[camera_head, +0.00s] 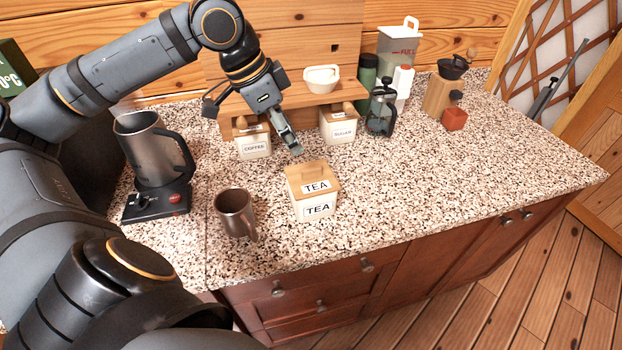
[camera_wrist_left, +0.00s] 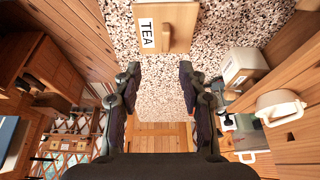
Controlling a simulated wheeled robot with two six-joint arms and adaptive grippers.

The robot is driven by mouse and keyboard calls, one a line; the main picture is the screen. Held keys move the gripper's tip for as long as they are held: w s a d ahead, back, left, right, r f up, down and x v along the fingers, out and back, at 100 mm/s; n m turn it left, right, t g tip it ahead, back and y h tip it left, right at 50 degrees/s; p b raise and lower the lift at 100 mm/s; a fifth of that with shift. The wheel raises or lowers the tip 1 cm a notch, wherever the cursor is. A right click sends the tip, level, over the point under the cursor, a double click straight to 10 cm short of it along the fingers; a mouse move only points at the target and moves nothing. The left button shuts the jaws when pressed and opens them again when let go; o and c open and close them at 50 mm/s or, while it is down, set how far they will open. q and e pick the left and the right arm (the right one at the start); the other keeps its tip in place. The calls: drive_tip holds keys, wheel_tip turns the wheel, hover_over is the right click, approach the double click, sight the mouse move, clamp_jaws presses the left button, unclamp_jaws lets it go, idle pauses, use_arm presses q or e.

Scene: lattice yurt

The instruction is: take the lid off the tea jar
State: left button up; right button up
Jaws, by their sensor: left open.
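The tea jar (camera_head: 327,208) is a white square canister labelled TEA, standing on the speckled counter. Its light wooden lid (camera_head: 324,175) sits on top, with a TEA label and a small knob. In the left wrist view the lid (camera_wrist_left: 184,14) shows at the top, beyond the fingertips. My left gripper (camera_head: 291,146) is behind and above the jar, slightly to its left, apart from it. In the left wrist view the gripper (camera_wrist_left: 159,74) is open, with nothing between its fingers. My right gripper is not in view.
Coffee (camera_head: 252,146) and sugar (camera_head: 340,128) jars stand behind, by a wooden shelf with a white bowl (camera_head: 322,77). A metal mug (camera_head: 233,211) is left of the tea jar, near a steel kettle (camera_head: 148,150). The counter right of the tea jar is clear.

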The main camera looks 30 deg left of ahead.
use_arm(q)
drive_tip(key=p, duration=0.3)
hover_over(310, 168)
drive_tip(key=s+a, duration=0.1)
drive_tip(key=s, duration=0.1)
wheel_tip(310, 168, down, 6)
drive_tip(key=shift+r, duration=0.2)
drive_tip(key=shift+w+a+f, duration=0.15)
drive_tip(key=shift+a+f, duration=0.05)
drive_tip(key=shift+f, duration=0.05)
drive_tip(key=shift+r+p, duration=0.1)
drive_tip(key=shift+p, duration=0.3)
drive_tip(key=p, duration=0.3)
drive_tip(key=shift+d, duration=0.1)
wheel_tip(310, 168, down, 2)
drive_tip(key=shift+w+d+f, duration=0.1)
drive_tip(key=shift+w+f, duration=0.05)
drive_tip(key=shift+f, duration=0.05)
drive_tip(key=shift+b+x, duration=0.4)
drive_tip(key=shift+x, duration=0.4)
drive_tip(key=shift+w+d+f, duration=0.25)
drive_tip(key=shift+w+f, duration=0.1)
drive_tip(key=shift+f, duration=0.15)
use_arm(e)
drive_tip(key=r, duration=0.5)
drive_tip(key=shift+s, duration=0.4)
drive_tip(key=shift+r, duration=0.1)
